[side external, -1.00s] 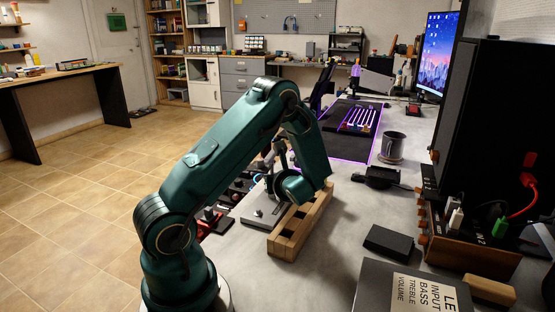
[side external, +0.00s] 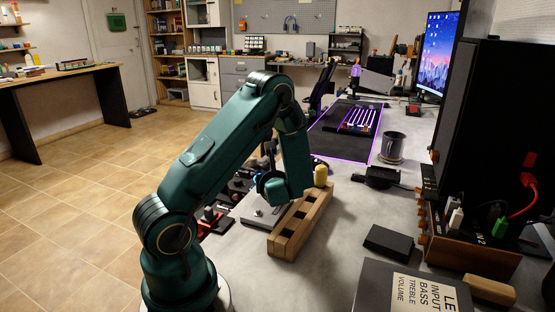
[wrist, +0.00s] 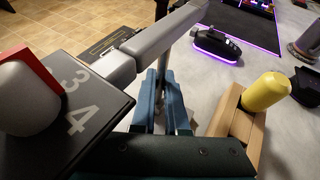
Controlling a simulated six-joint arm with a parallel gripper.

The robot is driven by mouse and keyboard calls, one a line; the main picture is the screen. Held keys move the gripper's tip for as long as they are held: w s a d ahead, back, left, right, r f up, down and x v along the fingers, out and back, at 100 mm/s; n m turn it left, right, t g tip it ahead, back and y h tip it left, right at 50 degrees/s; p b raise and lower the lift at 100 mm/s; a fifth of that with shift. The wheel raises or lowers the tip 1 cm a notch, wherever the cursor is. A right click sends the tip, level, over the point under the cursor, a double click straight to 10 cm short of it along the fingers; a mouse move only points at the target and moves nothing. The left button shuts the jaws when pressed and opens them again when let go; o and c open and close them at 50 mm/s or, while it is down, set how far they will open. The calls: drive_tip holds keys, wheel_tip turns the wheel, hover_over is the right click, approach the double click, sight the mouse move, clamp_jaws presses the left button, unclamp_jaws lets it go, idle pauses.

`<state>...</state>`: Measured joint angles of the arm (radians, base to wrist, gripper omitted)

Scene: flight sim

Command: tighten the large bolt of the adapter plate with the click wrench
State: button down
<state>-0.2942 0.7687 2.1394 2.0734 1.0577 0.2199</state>
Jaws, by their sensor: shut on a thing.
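My gripper (wrist: 168,108) shows in the wrist view with its two teal fingers close together around a metal shaft. The shaft (wrist: 164,62) runs up to a grey bar that crosses the picture; I take these for the click wrench (wrist: 163,34). In the side view my gripper (side external: 272,192) is low, beside the wooden rack and over the far part of a grey plate (side external: 250,214), which looks like the adapter plate. A small bolt head (side external: 258,212) shows on its near part. My arm hides the rest of the plate, and I cannot tell whether the wrench touches a bolt.
The wooden rack (side external: 286,244) holds a yellow handle (side external: 320,175) upright at its far end. A dark block marked 3 and 4 (wrist: 100,112) is close at left in the wrist view.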

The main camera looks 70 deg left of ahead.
drive_tip(key=shift+m+t+h, duration=0.4)
drive_tip(key=shift+m+t, duration=0.4)
drive_tip(key=shift+t, duration=0.1)
drive_tip(key=shift+m+t+h, duration=0.5)
drive_tip(key=shift+m+t, duration=0.3)
drive_tip(key=shift+s+m+t+h, duration=0.1)
drive_tip(key=shift+m+t+h, duration=0.2)
drive_tip(key=shift+m+t, duration=0.25)
drive_tip(key=shift+n+g, duration=0.25)
drive_tip(key=shift+g, duration=0.1)
